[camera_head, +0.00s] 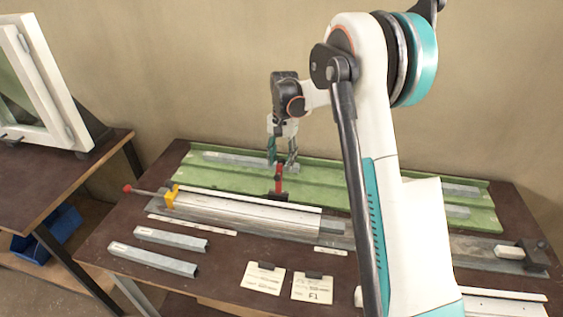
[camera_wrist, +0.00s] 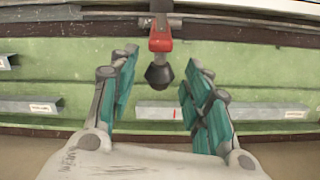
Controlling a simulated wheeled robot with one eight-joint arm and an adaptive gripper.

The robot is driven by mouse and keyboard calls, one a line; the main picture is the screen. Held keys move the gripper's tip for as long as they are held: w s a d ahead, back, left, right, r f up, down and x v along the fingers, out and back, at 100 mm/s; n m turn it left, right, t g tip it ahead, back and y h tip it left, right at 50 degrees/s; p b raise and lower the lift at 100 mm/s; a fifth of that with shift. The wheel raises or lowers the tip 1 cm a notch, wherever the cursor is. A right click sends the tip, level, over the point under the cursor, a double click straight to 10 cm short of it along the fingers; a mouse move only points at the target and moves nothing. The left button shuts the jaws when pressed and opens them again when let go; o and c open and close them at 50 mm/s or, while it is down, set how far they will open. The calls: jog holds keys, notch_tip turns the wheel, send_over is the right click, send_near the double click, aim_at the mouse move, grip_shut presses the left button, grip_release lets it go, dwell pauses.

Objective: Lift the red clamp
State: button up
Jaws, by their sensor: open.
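The red clamp (camera_head: 279,180) stands at the front edge of the green tray (camera_head: 330,176) on the bench. In the wrist view its red body (camera_wrist: 160,43) is at the top middle, with a black rounded end below it. My gripper (camera_head: 282,160) is open and points down over the tray, just behind the clamp. In the wrist view its teal-padded fingers stand left and right of the black end, with gaps on both sides. I cannot tell how far the fingertips are above or behind the clamp.
Grey profiles (camera_head: 235,160) lie in the tray. A white profile (camera_head: 245,214) lies in front, with a yellow clamp (camera_head: 171,196) at its left end. Loose grey bars (camera_head: 152,259) and two paper cards (camera_head: 312,288) lie near the front. A window frame (camera_head: 42,80) stands on the left table.

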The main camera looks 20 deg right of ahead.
notch_tip(320, 180, up, 11)
jog(key=w, duration=0.1)
jog(key=shift+d+f, duration=0.15)
jog(key=shift+d, duration=0.3)
jog(key=s+a+r+n+t+b, duration=0.1)
jog(key=s+a+r+n+t, duration=0.2)
jog(key=s, duration=0.5)
jog(key=s+a+r+n+t, duration=0.1)
jog(key=s+a+r, duration=0.2)
jog(key=s+r, duration=0.35)
jog(key=s+a+f+n+t, duration=0.1)
jog(key=s+f, duration=0.3)
jog(key=s, duration=0.5)
jog(key=s+a+f+n+t+h+b, duration=0.1)
jog(key=s+a+f+n+t, duration=0.1)
jog(key=s, duration=0.8)
notch_tip(320, 180, down, 3)
jog(key=shift+s+n+t+b, duration=0.3)
jog(key=shift+n+t, duration=0.5)
jog(key=shift+n, duration=0.2)
